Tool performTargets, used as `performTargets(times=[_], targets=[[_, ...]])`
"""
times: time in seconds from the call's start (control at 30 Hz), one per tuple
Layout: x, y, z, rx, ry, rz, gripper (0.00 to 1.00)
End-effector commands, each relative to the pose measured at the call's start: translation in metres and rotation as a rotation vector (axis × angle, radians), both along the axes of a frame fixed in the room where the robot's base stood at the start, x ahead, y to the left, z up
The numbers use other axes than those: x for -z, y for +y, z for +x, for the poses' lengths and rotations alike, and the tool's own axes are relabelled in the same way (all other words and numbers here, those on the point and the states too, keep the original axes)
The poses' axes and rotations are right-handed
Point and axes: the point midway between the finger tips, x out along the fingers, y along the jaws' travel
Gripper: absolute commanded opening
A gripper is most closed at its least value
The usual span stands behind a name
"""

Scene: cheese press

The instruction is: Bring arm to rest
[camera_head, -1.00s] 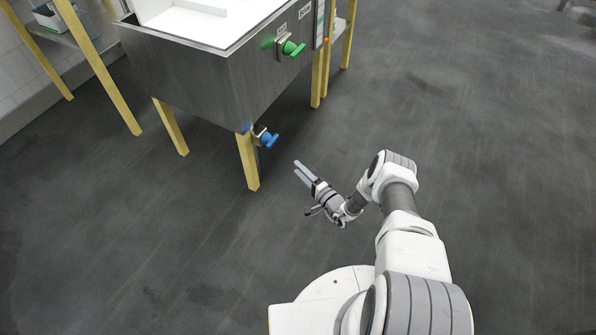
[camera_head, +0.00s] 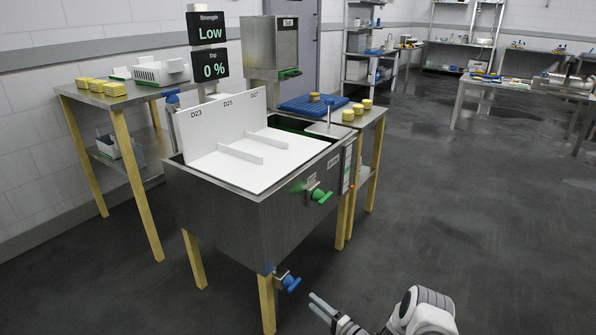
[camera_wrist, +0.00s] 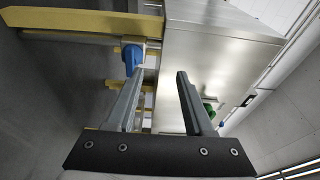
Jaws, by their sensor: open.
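My gripper (camera_head: 318,305) shows at the bottom of the head view, to the right of the steel vat's front leg and clear of it. In the wrist view its two fingers (camera_wrist: 155,82) are apart with nothing between them. My arm is bent, and most of it is cut off by the lower edge of the head view. The blue valve (camera_head: 287,282) low on the vat is just left of the fingertips in the head view. It also shows beyond the left finger in the wrist view (camera_wrist: 131,56); I cannot tell the exact gap.
The steel vat (camera_head: 225,215) stands on yellow legs, with a green valve (camera_head: 319,195) on its side. A side table (camera_head: 140,95) with yellow cheeses is behind left. A blue mat (camera_head: 310,107) lies behind the vat. The floor (camera_head: 430,190) to the right is open.

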Motion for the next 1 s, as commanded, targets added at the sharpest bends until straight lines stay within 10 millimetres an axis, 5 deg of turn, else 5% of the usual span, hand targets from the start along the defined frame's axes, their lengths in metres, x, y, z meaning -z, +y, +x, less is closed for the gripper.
performTargets(times=[0.03, 0.23, 0.47, 1.0], targets=[[-0.026, 0.007, 0.008, -0.057, -0.009, -0.008, 0.53], [-0.105, 0.033, 0.014, -0.268, 0.004, -0.049, 0.53], [-0.188, 0.055, -0.001, -0.479, 0.041, -0.147, 0.53], [-0.340, 0.069, -0.092, -0.781, 0.178, -0.532, 0.53]])
